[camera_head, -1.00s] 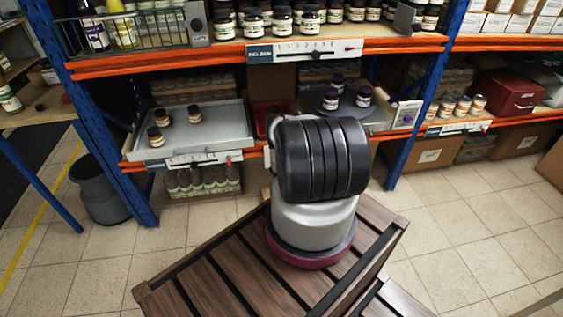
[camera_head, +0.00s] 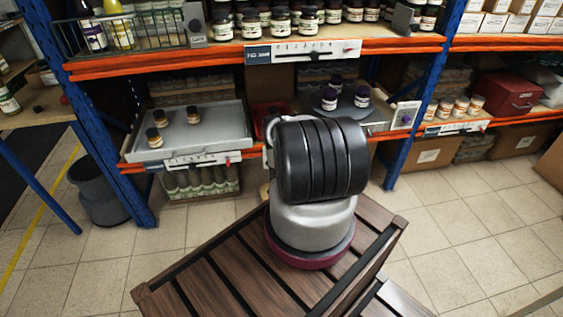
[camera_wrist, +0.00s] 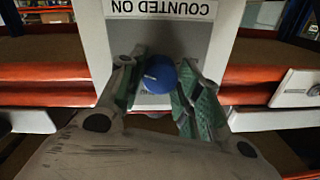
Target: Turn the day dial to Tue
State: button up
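The round blue dial knob (camera_wrist: 160,74) shows in the wrist view on a grey panel of a white plate (camera_wrist: 222,30). The label "COUNTED ON" (camera_wrist: 160,8) appears upside down above it. No day marks can be read, so the dial's setting is not visible. My gripper (camera_wrist: 161,80) has one green-padded finger on each side of the knob, and both fingertips appear to be against it. In the head view my arm hides the gripper and this knob.
Orange shelf beams run on both sides of the plate. In the head view, a grey tray (camera_head: 228,130) with small jars is left of my arm. A round grey stand (camera_head: 348,112) with purple-capped jars and a purple-knobbed box (camera_head: 404,116) are to the right.

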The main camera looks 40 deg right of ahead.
jog(key=shift+n, duration=0.4)
jog(key=shift+c, duration=0.2)
jog(key=n, duration=1.6)
jog(key=n+h, duration=0.1)
jog(key=n, duration=1.6)
jog(key=shift+a+n+g, duration=0.1)
jog(key=shift+n+g, duration=0.2)
jog(key=shift+g, duration=0.1)
jog(key=shift+n, duration=0.3)
jog(key=o, duration=1)
jog(key=shift+r, duration=0.1)
